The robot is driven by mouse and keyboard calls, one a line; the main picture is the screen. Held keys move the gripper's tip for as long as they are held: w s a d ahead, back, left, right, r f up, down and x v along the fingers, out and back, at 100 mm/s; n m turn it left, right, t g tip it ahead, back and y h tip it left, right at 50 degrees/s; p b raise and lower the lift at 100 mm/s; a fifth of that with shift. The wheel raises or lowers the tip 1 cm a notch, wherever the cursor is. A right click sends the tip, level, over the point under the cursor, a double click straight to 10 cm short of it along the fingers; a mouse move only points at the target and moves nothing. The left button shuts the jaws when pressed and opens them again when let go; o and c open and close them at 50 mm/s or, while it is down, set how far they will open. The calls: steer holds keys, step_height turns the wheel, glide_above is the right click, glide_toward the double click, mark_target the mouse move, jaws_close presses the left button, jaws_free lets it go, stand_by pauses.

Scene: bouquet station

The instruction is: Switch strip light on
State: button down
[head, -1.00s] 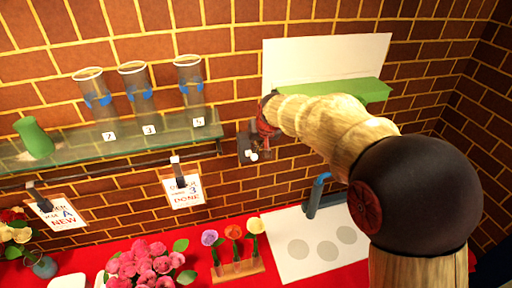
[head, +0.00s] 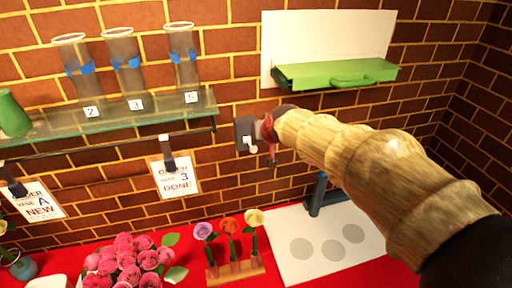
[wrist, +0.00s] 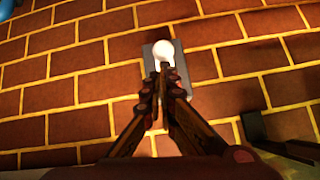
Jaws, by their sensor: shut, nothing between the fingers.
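A grey switch plate (head: 242,128) with a small white knob (head: 250,148) is fixed to the brick wall, right of the glass shelf. In the wrist view the white knob (wrist: 163,49) is round and stands at the upper part of the plate (wrist: 199,62). My gripper (wrist: 162,76) is shut and empty, its fingertips just below the knob in the picture; I cannot tell whether they touch it. In the head view my gripper (head: 271,150) is right beside the plate, partly hidden by my wrist. No lit strip can be made out.
A glass shelf (head: 150,118) with several vases is at left, with hanging order cards (head: 175,177) below. A green ledge (head: 335,73) juts out above my arm. Flowers in a wooden stand (head: 236,270) and a white board (head: 290,225) lie on the red table.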

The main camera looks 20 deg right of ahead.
steer(key=f+t+b, duration=0.1)
steer(key=b, duration=0.3)
steer(key=s+f+t+b, duration=0.1)
steer(key=b, duration=0.3)
steer(key=shift+s+f, duration=0.25)
steer(key=shift+f, duration=0.05)
steer(key=shift+r+p, duration=0.45)
steer(key=shift+r, duration=0.3)
steer(key=shift+r, duration=0.1)
steer(key=s+f+p+v, duration=0.1)
steer(key=p+v, duration=0.1)
steer(key=v, duration=0.9)
steer(key=shift+s+d+f+p, duration=0.2)
steer(key=shift+f+p, duration=0.1)
steer(key=shift+p, duration=0.1)
